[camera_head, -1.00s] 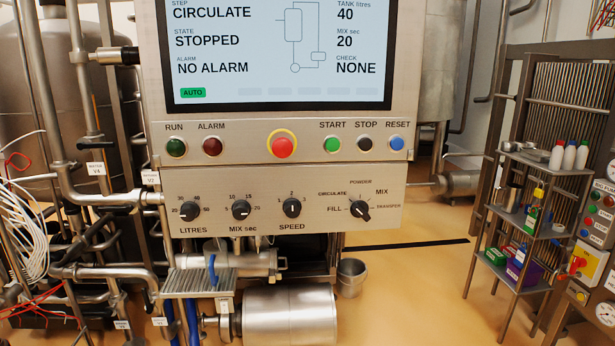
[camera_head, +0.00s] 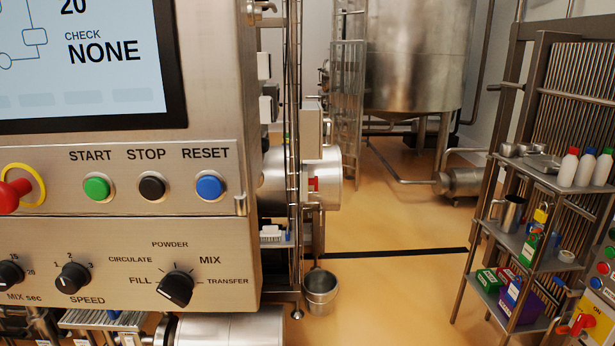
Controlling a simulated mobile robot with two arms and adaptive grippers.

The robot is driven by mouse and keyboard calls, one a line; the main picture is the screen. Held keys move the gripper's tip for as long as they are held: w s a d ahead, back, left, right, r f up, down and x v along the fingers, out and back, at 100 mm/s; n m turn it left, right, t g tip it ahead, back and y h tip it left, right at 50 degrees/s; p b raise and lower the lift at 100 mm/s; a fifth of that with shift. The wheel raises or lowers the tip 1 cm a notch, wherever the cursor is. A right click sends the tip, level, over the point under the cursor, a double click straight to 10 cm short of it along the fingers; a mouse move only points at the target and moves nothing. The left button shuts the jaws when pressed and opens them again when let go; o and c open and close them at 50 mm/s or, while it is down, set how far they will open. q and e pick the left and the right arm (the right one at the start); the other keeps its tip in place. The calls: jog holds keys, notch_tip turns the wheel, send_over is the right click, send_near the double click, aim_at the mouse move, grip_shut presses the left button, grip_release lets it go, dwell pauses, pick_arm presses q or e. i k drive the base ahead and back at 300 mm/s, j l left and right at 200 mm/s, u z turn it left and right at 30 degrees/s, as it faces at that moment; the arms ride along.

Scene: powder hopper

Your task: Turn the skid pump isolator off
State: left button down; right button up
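A yellow switch plate (camera_head: 594,318) with a red rotary handle (camera_head: 577,326) is at the lower right edge, with an ON mark near its top. It is partly cut off by the frame, and I cannot read a label naming it as the skid pump isolator. The handle appears to lie roughly sideways. A small red fitting (camera_head: 313,184) shows beside the steel cylinder behind the control panel; I cannot tell what it is. Neither of my grippers is in view.
The control panel (camera_head: 120,235) with buttons and knobs fills the left side. A shelf rack (camera_head: 541,264) with bottles, a mug and boxes stands at the right. A steel bucket (camera_head: 320,285) is on the floor beside the panel. Open floor (camera_head: 400,300) lies between panel and rack.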

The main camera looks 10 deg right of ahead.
aim_at(313, 181)
jog(key=i+l, duration=0.1)
jog(key=l, duration=0.3)
jog(key=i+l, duration=0.15)
jog(key=l, duration=0.3)
jog(key=i+l, duration=0.1)
jog(key=l, duration=0.3)
jog(key=i+l+u, duration=0.1)
jog(key=l, duration=0.3)
jog(key=i+l, duration=0.15)
jog(key=l, duration=0.3)
jog(key=i+l, duration=0.1)
jog(key=l, duration=0.3)
jog(key=i+z, duration=0.25)
jog(key=i, duration=0.35)
jog(key=i+j+z, duration=0.15)
jog(key=i+z, duration=0.15)
jog(key=i, duration=0.35)
jog(key=i+z, duration=0.25)
jog(key=i, duration=0.6)
jog(key=i+z, duration=0.25)
jog(key=i, duration=0.65)
jog(key=i+z, duration=0.1)
jog(key=i, duration=1.65)
jog(key=u, duration=0.4)
jog(key=i+l+u, duration=0.1)
jog(key=u, duration=0.75)
jog(key=i+l+u, duration=0.1)
jog(key=u, duration=0.35)
